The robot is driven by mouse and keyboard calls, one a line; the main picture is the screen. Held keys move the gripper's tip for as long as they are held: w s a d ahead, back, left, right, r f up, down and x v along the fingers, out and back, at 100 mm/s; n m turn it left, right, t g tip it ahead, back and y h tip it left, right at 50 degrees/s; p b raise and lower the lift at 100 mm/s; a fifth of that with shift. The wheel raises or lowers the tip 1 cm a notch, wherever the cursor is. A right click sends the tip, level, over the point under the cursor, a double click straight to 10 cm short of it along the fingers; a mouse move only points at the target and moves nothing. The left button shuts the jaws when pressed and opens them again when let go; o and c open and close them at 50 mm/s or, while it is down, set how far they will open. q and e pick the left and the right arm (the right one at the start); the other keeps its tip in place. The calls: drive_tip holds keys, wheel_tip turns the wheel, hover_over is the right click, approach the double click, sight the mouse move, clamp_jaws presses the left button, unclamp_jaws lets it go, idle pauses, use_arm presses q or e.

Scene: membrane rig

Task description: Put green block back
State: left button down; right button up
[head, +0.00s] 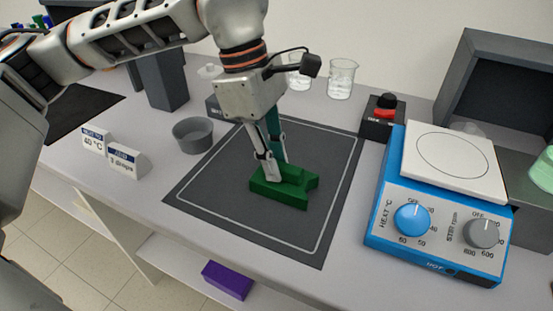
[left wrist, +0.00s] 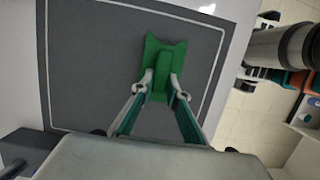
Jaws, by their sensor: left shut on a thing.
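The green block (head: 294,190) is on or just above the dark grey mat (head: 208,180), inside its white outline, in the head view. It has a raised rib in the middle and a notched end, seen in the left wrist view (left wrist: 165,57). My left gripper (head: 273,170) points down from above with its fingers on either side of the block's rib. In the left wrist view the fingertips (left wrist: 161,88) close on the rib. I cannot tell whether the block touches the mat. My right gripper is in neither view.
A blue hotplate stirrer (head: 378,215) with a white top stands right of the mat. A red-button box (head: 382,118) and glass beakers (head: 341,79) stand behind. A grey bowl (head: 193,135) and two label signs (head: 127,163) are to the left. A purple block (head: 228,280) lies on the shelf below.

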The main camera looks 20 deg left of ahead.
use_arm(q)
drive_tip(key=shift+r, duration=0.15)
drive_tip(key=c, duration=2.1)
unclamp_jaws()
drive_tip(key=shift+f, duration=0.2)
drive_tip(key=shift+o, duration=0.7)
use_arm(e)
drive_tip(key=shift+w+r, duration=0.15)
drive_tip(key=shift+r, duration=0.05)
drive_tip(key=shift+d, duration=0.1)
use_arm(q)
drive_tip(key=p+v, duration=0.1)
drive_tip(key=v, duration=0.5)
drive_tip(key=shift+d+r, duration=0.1)
drive_tip(key=shift+r, duration=0.15)
drive_tip(key=p+v, duration=0.1)
drive_tip(key=v, duration=0.5)
drive_tip(key=shift+p, duration=0.3)
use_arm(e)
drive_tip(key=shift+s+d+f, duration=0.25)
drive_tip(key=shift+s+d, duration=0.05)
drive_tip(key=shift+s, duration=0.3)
